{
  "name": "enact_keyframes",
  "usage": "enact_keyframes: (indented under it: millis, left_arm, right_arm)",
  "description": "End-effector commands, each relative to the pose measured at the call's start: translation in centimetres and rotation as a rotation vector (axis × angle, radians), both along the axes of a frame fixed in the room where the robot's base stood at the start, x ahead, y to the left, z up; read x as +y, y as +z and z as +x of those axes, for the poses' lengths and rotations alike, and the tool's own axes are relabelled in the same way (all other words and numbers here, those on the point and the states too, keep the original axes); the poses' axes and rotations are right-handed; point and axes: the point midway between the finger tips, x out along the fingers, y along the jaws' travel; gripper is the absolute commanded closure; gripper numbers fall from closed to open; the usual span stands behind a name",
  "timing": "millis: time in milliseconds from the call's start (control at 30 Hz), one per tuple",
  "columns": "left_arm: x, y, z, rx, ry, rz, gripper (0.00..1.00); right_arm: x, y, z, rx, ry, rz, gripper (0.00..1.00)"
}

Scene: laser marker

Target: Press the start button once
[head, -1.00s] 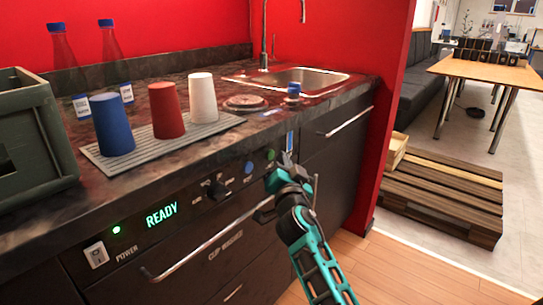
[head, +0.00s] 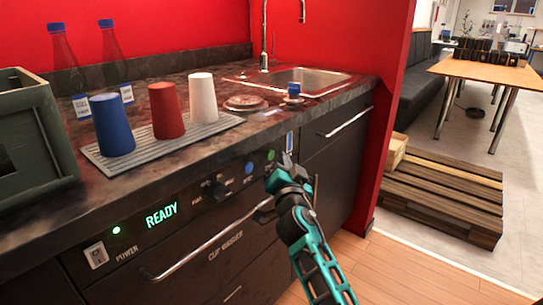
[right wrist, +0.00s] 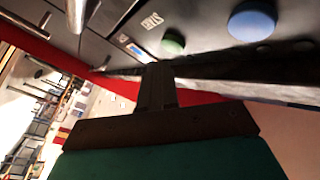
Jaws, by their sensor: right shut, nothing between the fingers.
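The cup washer's dark front panel (head: 190,212) shows a lit READY display (head: 161,215). A green button (head: 271,154) sits near its right end, beside a blue button (head: 249,167). In the right wrist view the green button (right wrist: 172,42) is next to a label that seems to read START, and the blue button (right wrist: 252,20) is larger. My right gripper (head: 284,160) is shut and empty, close in front of the panel just right of the green button. In the wrist view its fingers (right wrist: 156,72) end below the green button, with no contact visible. My left gripper is out of view.
A power switch (head: 95,255), a dark knob (head: 216,190) and a long handle (head: 205,250) are on the washer front. Blue, red and white cups (head: 202,98) stand on a ribbed mat above. A wooden pallet (head: 440,200) lies on the floor at right.

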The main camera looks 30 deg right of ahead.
Motion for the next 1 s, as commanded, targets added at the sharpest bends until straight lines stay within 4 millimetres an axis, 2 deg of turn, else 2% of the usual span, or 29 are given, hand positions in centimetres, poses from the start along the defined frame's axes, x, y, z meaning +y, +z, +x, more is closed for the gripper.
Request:
enact_keyframes:
  millis: [500, 1000]
  left_arm:
    - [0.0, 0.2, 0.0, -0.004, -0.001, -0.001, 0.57]
    - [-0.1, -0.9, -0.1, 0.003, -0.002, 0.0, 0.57]
  right_arm:
    - [0.0, 0.0, 0.0, 0.0, 0.0, 0.0, 1.0]
    - [0.3, 0.0, 0.8, 0.0, 0.0, 0.0, 1.0]
